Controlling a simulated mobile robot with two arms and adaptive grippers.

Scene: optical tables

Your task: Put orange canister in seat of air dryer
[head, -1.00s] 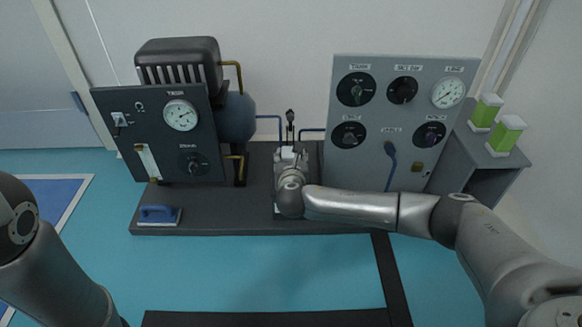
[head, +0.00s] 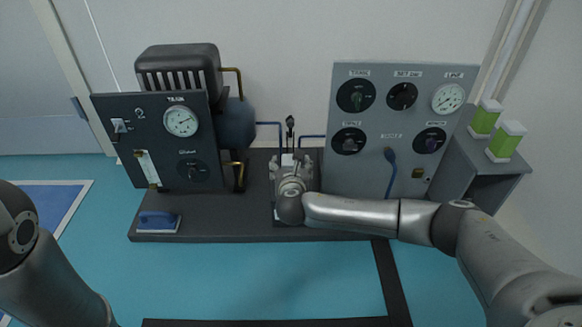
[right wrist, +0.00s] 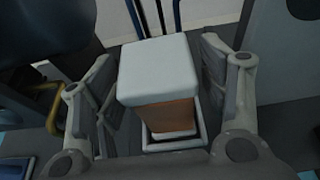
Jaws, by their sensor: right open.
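The orange canister (right wrist: 168,116) has a white cap (right wrist: 158,68). In the right wrist view it stands upright in the white-rimmed seat (right wrist: 176,145) of the air dryer, with a dark gap showing at its near side. How deep it sits I cannot tell. My right gripper (right wrist: 158,82) is open, one finger on each side of the canister, apart from it. In the head view my right gripper (head: 291,168) is over the middle of the dark base, and my wrist hides most of the canister. My left gripper is out of view.
A gauge panel (head: 360,175) stands right of the gripper; a dark panel (head: 130,110) and compressor (head: 180,62) stand left. Blue pipes (head: 268,124) run behind. A blue-handled block (head: 158,221) lies front left. Two green canisters (head: 505,142) stand on a grey side cabinet (head: 480,165).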

